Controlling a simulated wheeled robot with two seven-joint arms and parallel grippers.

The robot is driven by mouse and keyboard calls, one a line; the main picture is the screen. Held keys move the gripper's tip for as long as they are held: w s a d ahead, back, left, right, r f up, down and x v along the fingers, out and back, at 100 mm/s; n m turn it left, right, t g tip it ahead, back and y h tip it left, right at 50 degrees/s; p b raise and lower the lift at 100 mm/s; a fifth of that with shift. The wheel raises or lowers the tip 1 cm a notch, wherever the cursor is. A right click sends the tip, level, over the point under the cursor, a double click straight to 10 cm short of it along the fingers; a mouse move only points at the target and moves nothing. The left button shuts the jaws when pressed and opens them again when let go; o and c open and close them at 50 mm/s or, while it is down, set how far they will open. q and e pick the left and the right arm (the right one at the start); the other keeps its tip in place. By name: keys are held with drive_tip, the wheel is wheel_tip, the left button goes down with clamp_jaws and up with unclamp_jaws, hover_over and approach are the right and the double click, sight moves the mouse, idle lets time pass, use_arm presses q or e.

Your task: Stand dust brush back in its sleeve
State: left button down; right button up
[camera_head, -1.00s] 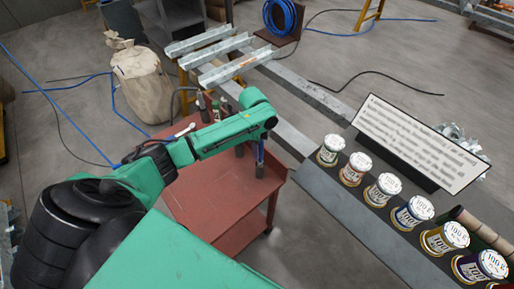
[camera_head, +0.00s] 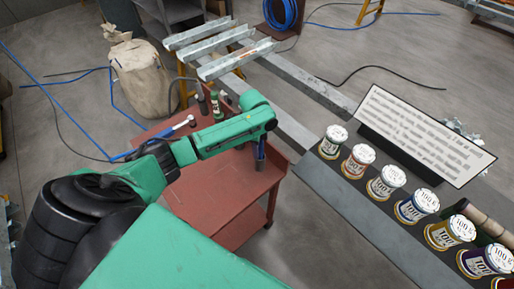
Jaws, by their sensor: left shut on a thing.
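My left gripper (camera_head: 259,142) is at the end of the green arm, over the right side of the red trolley (camera_head: 210,200), and mostly hidden by the arm. It is shut on a slim blue thing, probably the dust brush (camera_head: 261,149), which points down. A short dark upright holder, probably the sleeve (camera_head: 260,164), is directly below at the trolley's right edge. I cannot tell whether the brush is inside it or just above it. The bristles are not visible. My right gripper is not in view.
Small dark bottles (camera_head: 216,105) and a blue-handled tool (camera_head: 176,128) are at the trolley's back. A grey ledge (camera_head: 350,210) with several labelled tins (camera_head: 387,181) and a sign (camera_head: 425,133) is at right. A beige sack (camera_head: 143,78) and metal channels (camera_head: 215,48) are behind.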

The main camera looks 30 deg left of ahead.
use_arm(q)
drive_tip(key=shift+f, duration=0.2)
drive_tip(key=c, duration=0.6)
unclamp_jaws()
drive_tip(key=r, duration=0.5)
drive_tip(key=r+b, duration=0.1)
drive_tip(key=r, duration=0.3)
drive_tip(key=r+b, duration=0.1)
drive_tip(key=r, duration=0.4)
drive_tip(key=shift+a+r, duration=0.3)
drive_tip(key=shift+a, duration=0.05)
